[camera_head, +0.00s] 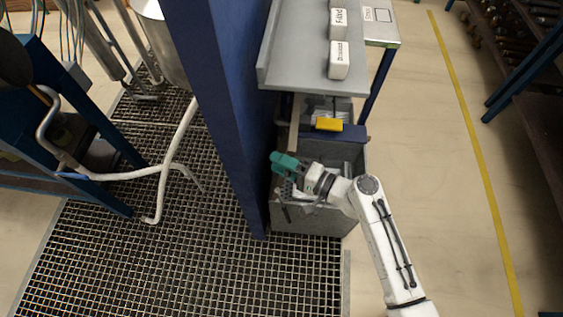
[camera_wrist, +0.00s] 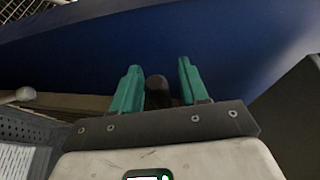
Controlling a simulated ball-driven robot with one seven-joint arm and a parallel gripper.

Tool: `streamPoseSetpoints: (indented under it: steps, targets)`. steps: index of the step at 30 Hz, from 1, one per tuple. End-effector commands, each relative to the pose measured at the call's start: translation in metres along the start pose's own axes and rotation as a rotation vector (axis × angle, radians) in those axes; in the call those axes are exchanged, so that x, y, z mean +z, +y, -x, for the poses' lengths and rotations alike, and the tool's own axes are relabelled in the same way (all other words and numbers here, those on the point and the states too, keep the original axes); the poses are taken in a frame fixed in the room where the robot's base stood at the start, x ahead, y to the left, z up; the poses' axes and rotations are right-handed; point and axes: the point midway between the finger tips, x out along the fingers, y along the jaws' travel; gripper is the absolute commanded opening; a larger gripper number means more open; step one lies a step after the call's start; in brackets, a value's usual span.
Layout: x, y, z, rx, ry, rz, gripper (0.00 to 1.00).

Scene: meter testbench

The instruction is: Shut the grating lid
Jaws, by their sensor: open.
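My gripper (camera_head: 284,164) has teal fingers and is open, over the left side of a grey open-topped box (camera_head: 315,222) beside the blue post. In the wrist view my gripper (camera_wrist: 159,72) shows its fingers apart, facing a dark blue surface. A dark rounded piece (camera_wrist: 158,91) shows between them; I cannot tell what it is or whether they touch it. A floor grating (camera_head: 130,250) covers the left and front floor. A grey perforated panel (camera_wrist: 22,128) shows at the left of the wrist view. I cannot tell which part is the lid.
A thick blue post (camera_head: 222,110) stands left of the box. A grey shelf (camera_head: 300,50) with white labelled blocks overhangs the back. A yellow piece (camera_head: 329,124) lies at the box's far end. Pale floor (camera_head: 430,200) is clear to the right.

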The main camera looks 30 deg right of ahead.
Motion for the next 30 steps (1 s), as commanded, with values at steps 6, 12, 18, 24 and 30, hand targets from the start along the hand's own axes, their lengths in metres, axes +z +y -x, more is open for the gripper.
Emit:
streamPoseSetpoints:
  steps: [6, 12, 18, 24, 30]
  targets:
    - [0.0, 0.0, 0.0001, 0.0, 0.0, 0.0, 0.38]
    - [0.0, 0.0, 0.0002, 0.0, 0.0, 0.0, 0.19]
    - [0.0001, 0.0002, 0.0003, 0.0, 0.0, 0.0, 0.0]
    - [0.0001, 0.0003, 0.0004, 0.0, 0.0, 0.0, 0.0]
    - [0.0, 0.0007, 0.0007, 0.0, 0.0, -0.001, 0.0]
